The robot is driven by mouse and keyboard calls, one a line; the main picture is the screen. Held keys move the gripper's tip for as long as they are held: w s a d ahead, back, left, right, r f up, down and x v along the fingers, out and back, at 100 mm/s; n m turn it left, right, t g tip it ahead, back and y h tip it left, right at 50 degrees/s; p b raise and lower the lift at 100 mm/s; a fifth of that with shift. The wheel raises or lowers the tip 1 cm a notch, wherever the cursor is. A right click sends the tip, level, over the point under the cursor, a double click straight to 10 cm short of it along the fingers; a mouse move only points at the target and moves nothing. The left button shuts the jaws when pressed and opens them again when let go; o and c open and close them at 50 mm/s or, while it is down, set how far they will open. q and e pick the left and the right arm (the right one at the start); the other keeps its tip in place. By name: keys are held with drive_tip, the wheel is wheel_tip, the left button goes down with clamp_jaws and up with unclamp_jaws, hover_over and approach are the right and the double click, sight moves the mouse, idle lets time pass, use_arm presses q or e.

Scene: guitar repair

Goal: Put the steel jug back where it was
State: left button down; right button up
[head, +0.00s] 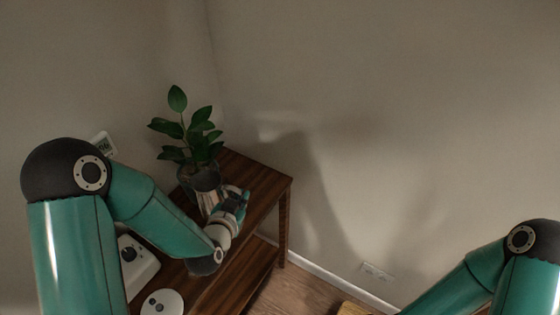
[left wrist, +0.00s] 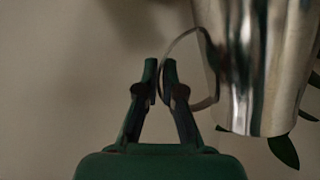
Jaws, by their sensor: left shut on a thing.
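The steel jug (head: 207,190) is over the wooden table (head: 262,180), in front of the potted plant. In the left wrist view the jug (left wrist: 262,70) is large and shiny at the upper right, and its thin curved handle (left wrist: 178,42) reaches to my fingers. My left gripper (head: 232,200) is beside the jug; in the left wrist view its fingertips (left wrist: 159,82) are closed on the handle. The jug looks upright. I cannot tell whether its base touches the table. My right arm shows at the lower right, but its gripper is out of view.
A leafy potted plant (head: 190,130) stands at the back of the table, close behind the jug. White devices (head: 138,262) and (head: 162,303) a round white item lie nearer on the left. The table's right part is bare. A wall socket (head: 377,272) is low on the wall.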

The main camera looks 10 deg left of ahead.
use_arm(q)
drive_tip(key=shift+s+a, duration=0.15)
drive_tip(key=shift+a, duration=0.15)
drive_tip(key=shift+d+f, duration=0.1)
drive_tip(key=shift+d, duration=0.05)
drive_tip(key=w+d+r+m+h+b, duration=0.1)
drive_tip(key=w+d+m+h+b, duration=0.2)
drive_tip(key=w, duration=0.6)
drive_tip(key=w+d+r+m+h+b, duration=0.1)
drive_tip(key=w+d+b, duration=0.1)
drive_tip(key=w+b, duration=0.5)
drive_tip(key=shift+g, duration=0.4)
drive_tip(key=shift+w+d+f+b, duration=0.1)
drive_tip(key=shift+w+f+b, duration=0.4)
drive_tip(key=shift+f, duration=1.65)
drive_tip(key=shift+w+d+f+b, duration=0.1)
drive_tip(key=shift+w+f+b, duration=0.45)
drive_tip(key=shift+f, duration=1.55)
drive_tip(key=shift+w+f+b, duration=0.35)
drive_tip(key=shift+w+f, duration=0.25)
drive_tip(key=shift+f, duration=1.55)
drive_tip(key=shift+f+b, duration=0.35)
drive_tip(key=shift+b, duration=0.15)
